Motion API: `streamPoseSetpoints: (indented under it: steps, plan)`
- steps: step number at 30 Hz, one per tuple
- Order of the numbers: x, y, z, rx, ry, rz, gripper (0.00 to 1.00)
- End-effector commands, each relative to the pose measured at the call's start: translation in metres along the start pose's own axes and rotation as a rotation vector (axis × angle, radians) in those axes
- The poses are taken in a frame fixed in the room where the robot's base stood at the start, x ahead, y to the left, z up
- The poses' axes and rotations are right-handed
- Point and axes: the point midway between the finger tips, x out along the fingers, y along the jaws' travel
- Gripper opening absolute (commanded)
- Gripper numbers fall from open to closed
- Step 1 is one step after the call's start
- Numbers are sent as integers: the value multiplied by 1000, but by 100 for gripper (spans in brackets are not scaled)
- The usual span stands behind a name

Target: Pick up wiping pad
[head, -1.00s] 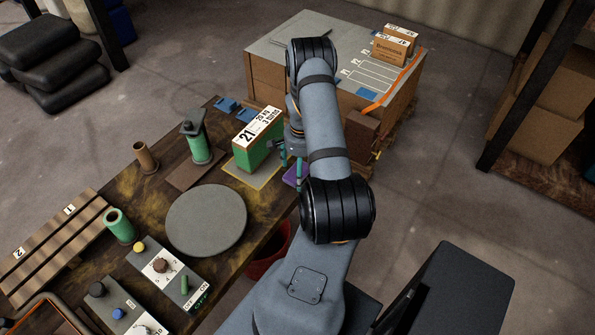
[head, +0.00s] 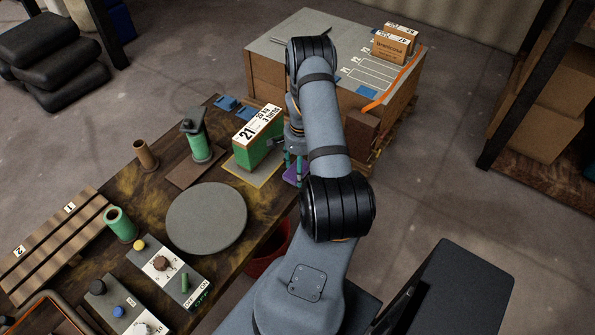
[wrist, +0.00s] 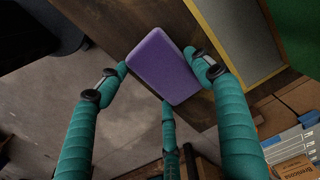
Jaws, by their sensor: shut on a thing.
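The wiping pad is a purple rounded block (wrist: 163,66). In the wrist view it lies between the teal fingers of my gripper (wrist: 160,62), with a finger against each side and a third finger below. My gripper is shut on it. In the head view my gripper (head: 294,165) is at the right edge of the dark wooden table, beside the green box. Only a small purple part of the pad (head: 290,179) shows there; my arm hides the rest. I cannot tell whether the pad is clear of the table.
A green box with a white "21" label (head: 258,140) stands on a yellow-edged mat (head: 240,172) just left of my gripper. A round grey disc (head: 206,218) lies on the table. A red bucket (head: 268,255) is below the edge. A wooden crate (head: 262,75) stands behind.

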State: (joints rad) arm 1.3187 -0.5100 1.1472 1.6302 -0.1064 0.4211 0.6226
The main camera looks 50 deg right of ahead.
Motion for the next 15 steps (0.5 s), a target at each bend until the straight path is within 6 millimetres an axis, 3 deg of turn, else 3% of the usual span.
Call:
streamPoseSetpoints:
  steps: [15]
  plan:
    - [-7,0,-1,0,1,-1,40]
